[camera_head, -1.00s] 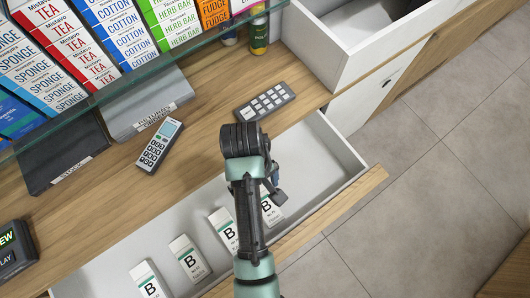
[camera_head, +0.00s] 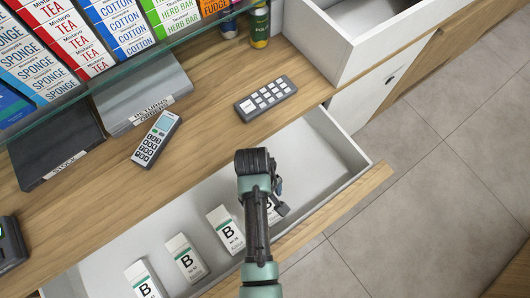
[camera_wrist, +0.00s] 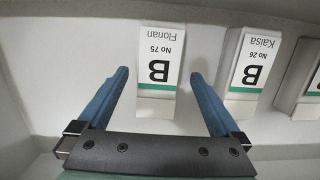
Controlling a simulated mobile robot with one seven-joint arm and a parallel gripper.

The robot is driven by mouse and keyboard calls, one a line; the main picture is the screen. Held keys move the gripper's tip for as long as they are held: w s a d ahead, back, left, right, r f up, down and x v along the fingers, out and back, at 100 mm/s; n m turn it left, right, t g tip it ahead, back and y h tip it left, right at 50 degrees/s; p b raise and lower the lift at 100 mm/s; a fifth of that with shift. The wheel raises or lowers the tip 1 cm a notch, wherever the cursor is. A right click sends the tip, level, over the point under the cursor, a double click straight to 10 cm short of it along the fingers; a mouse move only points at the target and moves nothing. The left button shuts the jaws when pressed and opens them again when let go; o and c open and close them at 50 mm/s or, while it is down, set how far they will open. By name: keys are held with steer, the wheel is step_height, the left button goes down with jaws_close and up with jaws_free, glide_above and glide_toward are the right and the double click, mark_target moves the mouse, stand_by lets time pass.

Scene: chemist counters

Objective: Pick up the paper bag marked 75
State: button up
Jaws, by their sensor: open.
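The paper bag marked 75 (camera_wrist: 158,62) is white with a green band, a large B and the name Florian. In the wrist view it stands upside down in the picture, inside the open drawer (camera_head: 310,165). My gripper (camera_wrist: 159,73) is open, with one blue finger on each side of the bag's near part. I cannot tell whether the fingers touch it or how far above it they are.
A bag marked 26 (camera_wrist: 250,65) stands close to the right of my right finger in the wrist view. Several similar bags (camera_head: 187,258) line the drawer. Drawer walls (camera_wrist: 20,95) are near. A keypad (camera_head: 266,98) and a handheld terminal (camera_head: 156,139) lie on the counter.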

steer(key=f, duration=0.3)
steer(key=shift+s+d+f, duration=0.1)
steer(key=shift+d, duration=0.1)
steer(key=shift+c, duration=0.2)
steer(key=c, duration=1.4)
